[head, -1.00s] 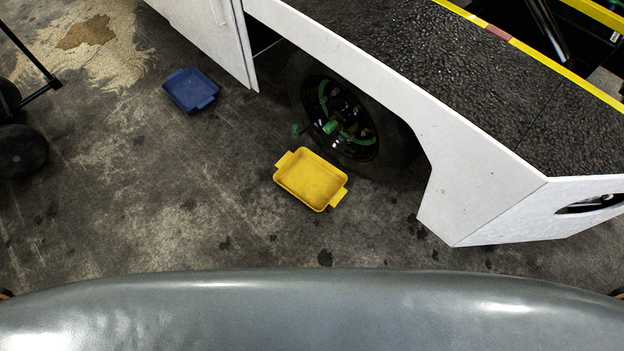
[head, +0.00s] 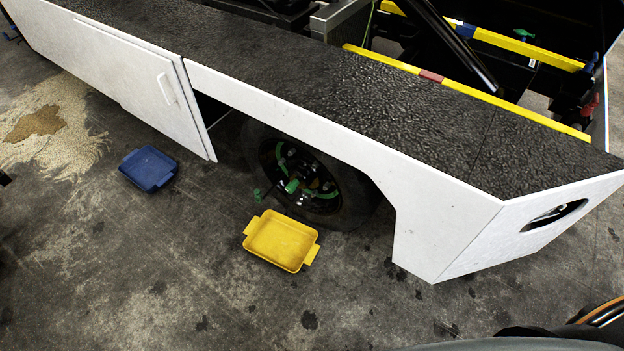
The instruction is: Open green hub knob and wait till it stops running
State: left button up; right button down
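A second small green piece (head: 258,195) shows at the wheel's left side, on a thin dark rod. A yellow tray (head: 281,242) lies on the floor just in front of the wheel and looks empty. Whether any fluid runs from the hub is too small to tell. Neither of my grippers is in the view.
A blue tray (head: 149,169) lies on the floor left of the yellow one. A wet stain with pale granules (head: 60,130) is at the far left. The white loader side (head: 450,235) overhangs the wheel.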

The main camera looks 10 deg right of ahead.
aim_at(291, 188)
jog(key=i+j+z, duration=0.2)
jog(key=i+j, duration=0.15)
jog(key=j, duration=0.3)
jog(key=i+j+z, duration=0.15)
jog(key=j, duration=0.2)
jog(key=i+j+z, duration=0.1)
jog(key=j, duration=0.25)
